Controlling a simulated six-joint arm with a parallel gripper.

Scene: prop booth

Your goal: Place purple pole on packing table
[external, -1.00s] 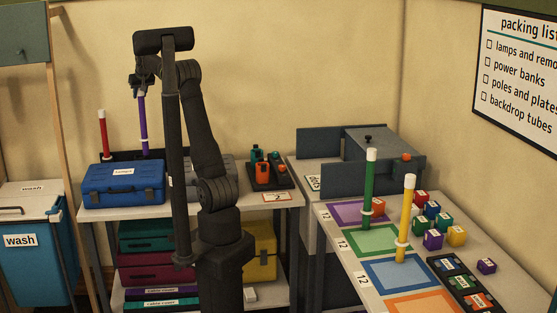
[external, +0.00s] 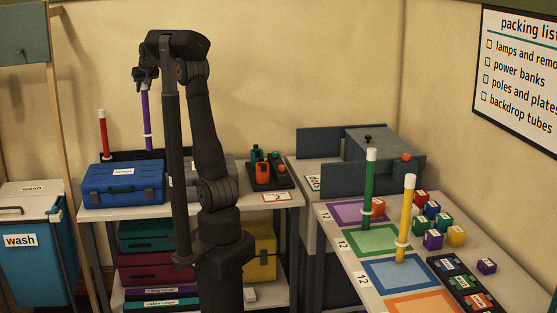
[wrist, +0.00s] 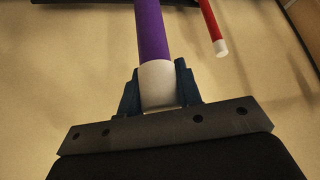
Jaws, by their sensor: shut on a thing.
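My gripper (external: 147,78) is shut on the white top end of the purple pole (external: 146,115). The pole hangs upright at the back rack, with a white ring near its lower end. In the wrist view, both fingers (wrist: 160,92) grip the white cap and the purple shaft (wrist: 151,30) runs away from them. I cannot tell whether the pole's bottom is clear of the rack (external: 119,155). The packing table (external: 422,253) is at the right. A green pole (external: 370,190) and a yellow pole (external: 406,218) stand on its mats; the purple mat (external: 345,214) has no pole.
A red pole (external: 103,130) stands left of the purple one; it also shows in the wrist view (wrist: 212,25). A blue case (external: 124,186) sits in front of the rack. Grey panels and a box (external: 375,160) stand between the tables. Several colored blocks (external: 433,225) crowd the packing table's back.

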